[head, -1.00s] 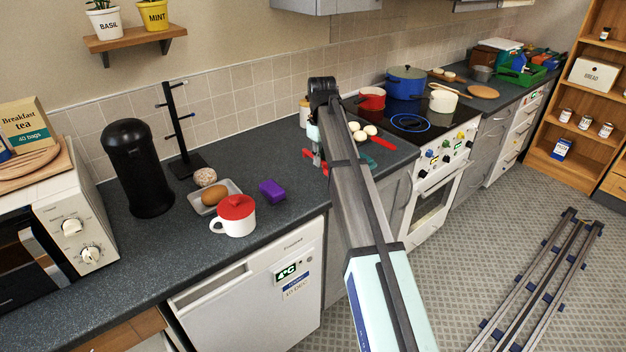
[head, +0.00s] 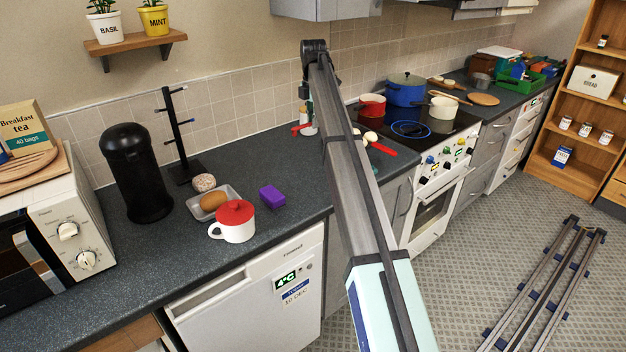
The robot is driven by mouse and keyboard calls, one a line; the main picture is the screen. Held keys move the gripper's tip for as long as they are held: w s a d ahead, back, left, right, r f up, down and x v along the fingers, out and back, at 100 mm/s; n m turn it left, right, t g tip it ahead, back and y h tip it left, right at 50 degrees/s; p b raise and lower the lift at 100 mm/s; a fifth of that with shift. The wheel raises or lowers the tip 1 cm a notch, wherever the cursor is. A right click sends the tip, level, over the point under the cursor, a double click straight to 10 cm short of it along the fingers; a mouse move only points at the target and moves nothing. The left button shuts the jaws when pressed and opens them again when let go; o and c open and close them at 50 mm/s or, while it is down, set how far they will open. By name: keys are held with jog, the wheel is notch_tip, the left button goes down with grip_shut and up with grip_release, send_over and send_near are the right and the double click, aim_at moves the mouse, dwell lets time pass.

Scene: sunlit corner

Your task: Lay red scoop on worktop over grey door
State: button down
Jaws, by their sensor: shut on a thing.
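My gripper (head: 309,122) is at the back of the worktop, in front of the tiled wall, and mostly hidden behind my arm. It is shut on the red scoop (head: 299,128), of which only a small red part shows left of my arm. The scoop appears held above the worktop (head: 262,165); the exact gap cannot be told.
A purple block (head: 272,196), a red-lidded white mug (head: 233,222) and a grey tray (head: 228,193) stand to the left. A small jar (head: 303,114) stands near the gripper.

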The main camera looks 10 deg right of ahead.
aim_at(313, 179)
notch_tip(313, 179, down, 20)
jog(key=p, duration=0.5)
dwell(0.3)
jog(key=c, duration=1.5)
grip_release()
jog(key=shift+f, duration=0.15)
jog(key=o, duration=0.3)
notch_tip(313, 179, up, 12)
jog(key=b, duration=0.3)
jog(key=shift+r, duration=0.2)
